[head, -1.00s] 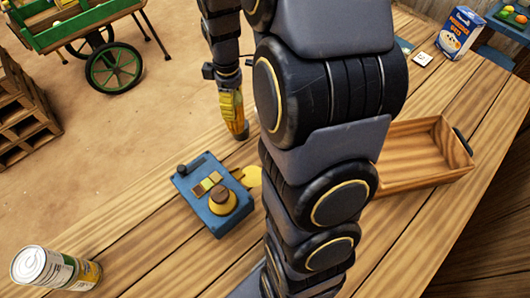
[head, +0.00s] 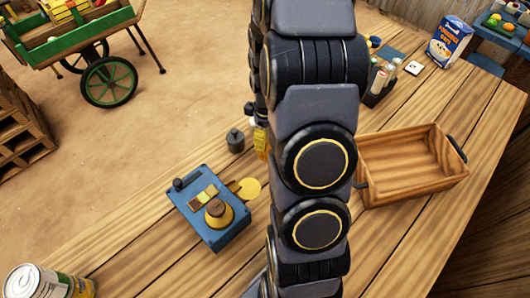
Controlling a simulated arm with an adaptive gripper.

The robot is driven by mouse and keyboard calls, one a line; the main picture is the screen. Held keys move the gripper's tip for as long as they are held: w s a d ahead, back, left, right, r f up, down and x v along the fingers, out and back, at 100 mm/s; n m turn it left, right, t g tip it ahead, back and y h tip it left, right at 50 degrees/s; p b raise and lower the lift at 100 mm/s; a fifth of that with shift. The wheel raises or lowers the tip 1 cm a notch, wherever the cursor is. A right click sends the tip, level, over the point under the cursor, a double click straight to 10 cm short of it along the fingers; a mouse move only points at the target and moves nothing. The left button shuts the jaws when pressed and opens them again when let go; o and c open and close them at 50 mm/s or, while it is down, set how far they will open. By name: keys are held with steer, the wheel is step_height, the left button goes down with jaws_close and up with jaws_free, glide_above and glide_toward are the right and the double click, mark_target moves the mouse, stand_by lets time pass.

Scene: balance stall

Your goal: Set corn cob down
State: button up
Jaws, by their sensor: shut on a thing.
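The corn cob (head: 261,141) is a yellow piece showing at the left edge of my arm in the head view; the rest of it is hidden behind the arm. My gripper (head: 252,118) is mostly hidden too, with only a bit of its dark side showing just above the cob. It is shut on the cob. The cob is beyond the blue balance scale (head: 227,229) and close to a small dark weight (head: 235,141). I cannot tell how high the cob is over the table (head: 150,245).
An empty wooden tray (head: 400,188) stands right of my arm. Cans (head: 38,283) stand at the lower left. The planks left of the scale are bare.

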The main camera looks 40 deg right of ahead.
steer(key=shift+f, duration=2.55)
steer(key=shift+f, duration=0.15)
steer(key=o, duration=1.1)
steer(key=shift+c, duration=0.2)
